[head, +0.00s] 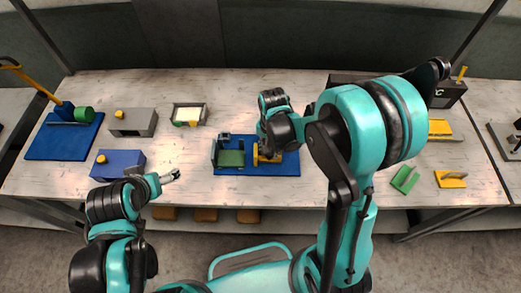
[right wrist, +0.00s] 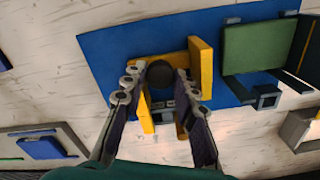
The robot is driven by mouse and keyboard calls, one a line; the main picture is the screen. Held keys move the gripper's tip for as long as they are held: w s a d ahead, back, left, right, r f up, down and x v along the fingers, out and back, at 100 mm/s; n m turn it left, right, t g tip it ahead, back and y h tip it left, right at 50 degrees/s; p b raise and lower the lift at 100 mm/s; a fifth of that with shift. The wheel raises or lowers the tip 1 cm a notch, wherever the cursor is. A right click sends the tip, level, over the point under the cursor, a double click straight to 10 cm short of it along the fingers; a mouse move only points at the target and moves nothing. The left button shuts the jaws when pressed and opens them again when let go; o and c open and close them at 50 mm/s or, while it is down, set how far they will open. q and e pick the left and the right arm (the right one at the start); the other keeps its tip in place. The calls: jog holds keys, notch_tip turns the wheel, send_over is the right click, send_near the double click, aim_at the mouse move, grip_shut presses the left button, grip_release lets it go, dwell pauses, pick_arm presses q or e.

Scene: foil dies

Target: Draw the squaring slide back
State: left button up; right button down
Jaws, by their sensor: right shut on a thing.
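The squaring slide (head: 265,158) is a yellow upright plate with a base, standing on the right part of a blue baseplate (head: 285,169). A green block (head: 231,159) sits left of it on the same baseplate, with a gap between them in the right wrist view. My right gripper (right wrist: 158,86) is shut on a round black knob (right wrist: 160,73) at the slide's side; its fingers lie on either side of the knob. In the head view my right arm partly hides the slide. My left gripper (head: 170,176) hovers near the table's front edge, holding nothing visible; its finger gap is too small to judge.
A blue box (head: 118,163), a grey box (head: 134,122) and a small tray (head: 189,114) stand on the left. A lever tool on a blue base (head: 63,137) is at far left. Green (head: 405,179) and yellow (head: 450,179) pieces lie at right. Bare table lies right of the baseplate.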

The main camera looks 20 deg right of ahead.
aim_at(281, 158)
jog(key=d, duration=0.2)
jog(key=s+d, duration=0.1)
jog(key=d, duration=0.1)
jog(key=shift+s, duration=0.1)
jog(key=shift+a, duration=0.1)
jog(key=c, duration=1.4)
grip_release()
jog(key=shift+c, duration=0.2)
jog(key=shift+d, duration=0.2)
jog(key=shift+a, duration=0.1)
notch_tip(281, 158, up, 12)
